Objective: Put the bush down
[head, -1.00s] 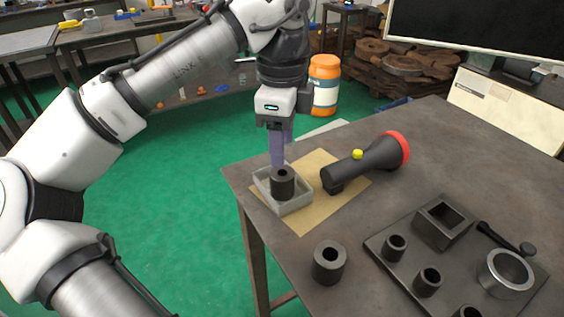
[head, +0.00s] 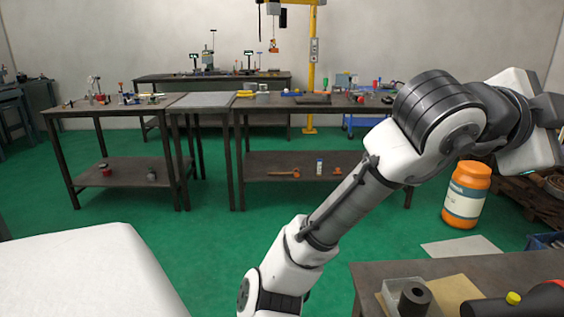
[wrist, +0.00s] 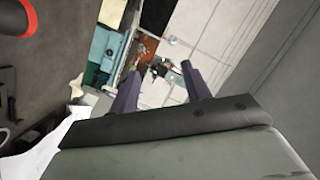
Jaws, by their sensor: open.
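The bush (head: 414,299), a dark hollow cylinder, stands upright in the pale grey tray (head: 389,291) at the bottom right of the head view. The lower part of both is cut off by the picture edge. My gripper is at the right edge of the head view, raised well above the table, with its fingers not clearly visible there. In the wrist view my gripper (wrist: 157,84) shows two fingers spread apart with nothing between them. The bush does not show in the wrist view.
The tray sits on a tan mat (head: 455,290) on the near table (head: 370,275). An orange tub (head: 466,195) stands behind. Workbenches line the back; green floor lies open between.

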